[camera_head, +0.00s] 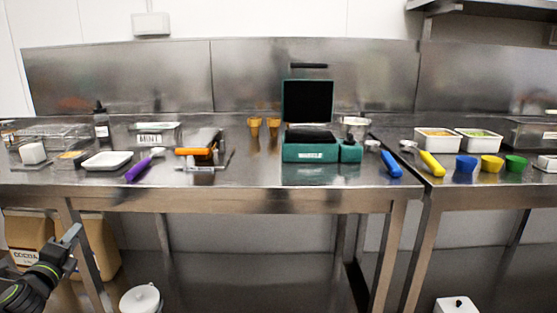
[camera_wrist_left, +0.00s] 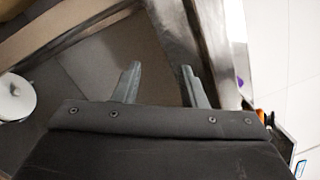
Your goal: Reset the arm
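My left gripper (camera_head: 70,239) shows at the lower left of the head view, below the front edge of the steel table (camera_head: 200,200). It is in front of the brown cardboard boxes under the table. In the left wrist view the two fingers of the left gripper (camera_wrist_left: 158,85) stand apart with nothing between them. My right gripper and right arm are not in view.
A teal machine (camera_head: 310,152) with its lid up stands on the table. Purple (camera_head: 138,170), orange and blue-handled (camera_head: 390,164) tools lie near the front edge. A cocoa box (camera_head: 28,236) and a white lidded container (camera_head: 140,299) are below.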

